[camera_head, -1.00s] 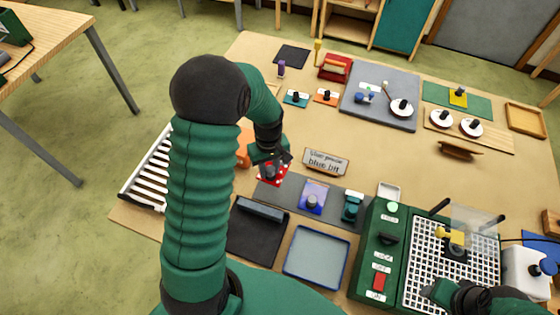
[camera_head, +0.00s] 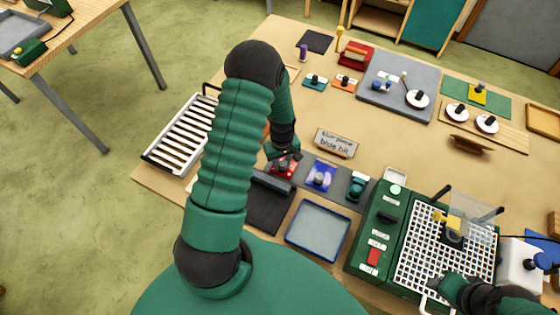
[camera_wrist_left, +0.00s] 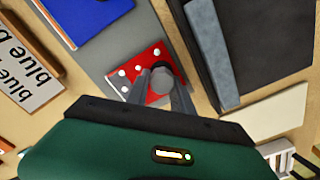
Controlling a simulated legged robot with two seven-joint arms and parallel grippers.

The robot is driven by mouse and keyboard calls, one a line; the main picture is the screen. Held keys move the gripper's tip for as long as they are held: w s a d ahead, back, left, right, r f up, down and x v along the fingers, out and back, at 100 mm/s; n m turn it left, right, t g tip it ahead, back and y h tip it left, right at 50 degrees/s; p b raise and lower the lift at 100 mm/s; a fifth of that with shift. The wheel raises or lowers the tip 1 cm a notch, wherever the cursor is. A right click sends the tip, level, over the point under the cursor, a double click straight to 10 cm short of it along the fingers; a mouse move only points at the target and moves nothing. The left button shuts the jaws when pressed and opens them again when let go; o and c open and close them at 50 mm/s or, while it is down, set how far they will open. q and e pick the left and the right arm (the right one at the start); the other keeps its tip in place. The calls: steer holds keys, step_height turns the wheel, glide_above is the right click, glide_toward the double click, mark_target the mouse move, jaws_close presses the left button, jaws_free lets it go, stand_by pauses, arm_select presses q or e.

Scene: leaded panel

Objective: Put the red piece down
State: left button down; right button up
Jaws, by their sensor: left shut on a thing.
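The red piece (camera_head: 284,167) has white dots and a grey knob; it also shows in the left wrist view (camera_wrist_left: 143,62). My left gripper (camera_head: 284,155) is shut on the knob, with its fingers on either side of it in the wrist view (camera_wrist_left: 160,82). The red piece is over the left end of a dark grey strip (camera_head: 340,187), left of a blue piece (camera_head: 319,179). It looks level and very low; I cannot tell whether it touches the strip. My right gripper (camera_head: 452,288) is by the green machine, its fingers unclear.
A sign reading "blue bit" (camera_head: 335,143) stands behind the strip. A black mat (camera_head: 268,208) and a blue-rimmed tray (camera_head: 318,230) lie in front. A teal piece (camera_head: 357,187) sits at the strip's right. A white slatted rack (camera_head: 182,135) stands at the left.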

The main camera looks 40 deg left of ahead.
arm_select(q)
steer(key=c, duration=1.1)
jaws_free()
steer(key=shift+w+d, duration=0.15)
steer(key=shift+d, duration=0.1)
steer(key=shift+c, duration=0.2)
steer(key=shift+o, duration=0.2)
steer(key=shift+a+f, duration=0.1)
steer(key=shift+a, duration=0.15)
steer(key=shift+s+a+f, duration=0.1)
steer(key=shift+s+a, duration=0.25)
steer(key=shift+a, duration=0.35)
steer(key=shift+w+d, duration=0.15)
steer(key=shift+d, duration=0.3)
arm_select(e)
steer(key=shift+w+a, duration=0.1)
steer(key=shift+a, duration=0.1)
arm_select(q)
steer(key=shift+a, duration=0.1)
arm_select(e)
steer(key=shift+a, duration=0.1)
